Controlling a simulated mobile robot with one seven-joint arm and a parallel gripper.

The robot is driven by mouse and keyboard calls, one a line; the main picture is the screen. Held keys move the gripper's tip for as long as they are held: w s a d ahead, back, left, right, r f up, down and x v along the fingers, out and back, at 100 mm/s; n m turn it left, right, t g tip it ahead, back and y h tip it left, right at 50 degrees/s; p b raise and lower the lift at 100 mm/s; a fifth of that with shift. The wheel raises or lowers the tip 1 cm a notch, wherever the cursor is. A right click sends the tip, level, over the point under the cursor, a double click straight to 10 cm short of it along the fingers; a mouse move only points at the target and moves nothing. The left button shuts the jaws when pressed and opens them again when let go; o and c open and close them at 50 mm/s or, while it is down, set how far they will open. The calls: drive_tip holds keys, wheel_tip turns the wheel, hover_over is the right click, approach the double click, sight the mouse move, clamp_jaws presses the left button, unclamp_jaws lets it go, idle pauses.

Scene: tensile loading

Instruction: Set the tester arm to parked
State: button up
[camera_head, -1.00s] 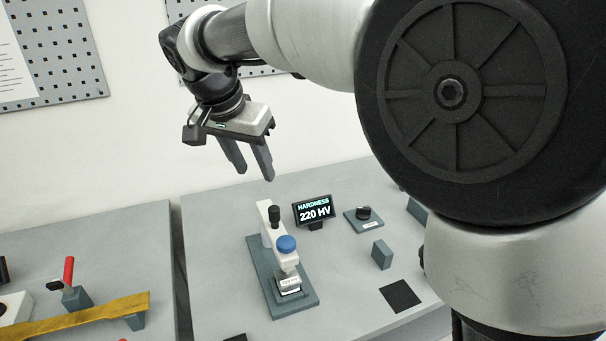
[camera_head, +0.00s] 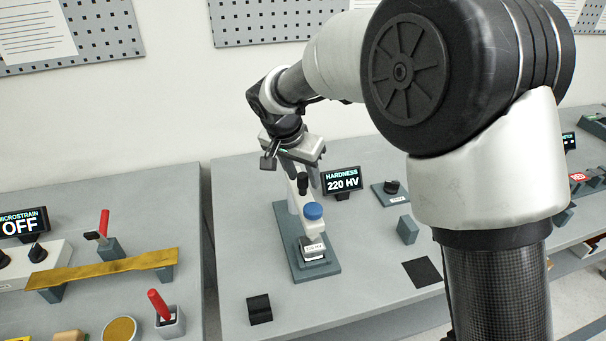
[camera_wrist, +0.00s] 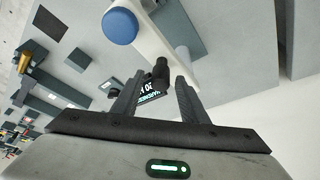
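The hardness tester (camera_head: 306,262) has a grey base and a white arm (camera_head: 306,206). The arm carries a blue cap (camera_head: 313,211) at its near end and a black knob (camera_head: 298,180) behind it. A small labelled block (camera_head: 312,248) sits under the near end. My gripper (camera_head: 305,188) is over the back of the tester, pointing down. In the wrist view my gripper (camera_wrist: 157,88) is open, with the black knob (camera_wrist: 160,74) showing between its fingers. I cannot tell whether a finger touches it. The blue cap (camera_wrist: 120,26) is beyond the fingers.
The hardness display (camera_head: 342,181) reads 220 HV, just right of the tester. A dark knob on a plate (camera_head: 391,189), a grey block (camera_head: 407,229) and a black square (camera_head: 422,272) lie further right. A yellow bar (camera_head: 105,268) is on the left table, across a gap.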

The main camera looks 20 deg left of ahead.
clamp_jaws()
drive_tip(key=shift+a+f, duration=0.1)
idle(0.3)
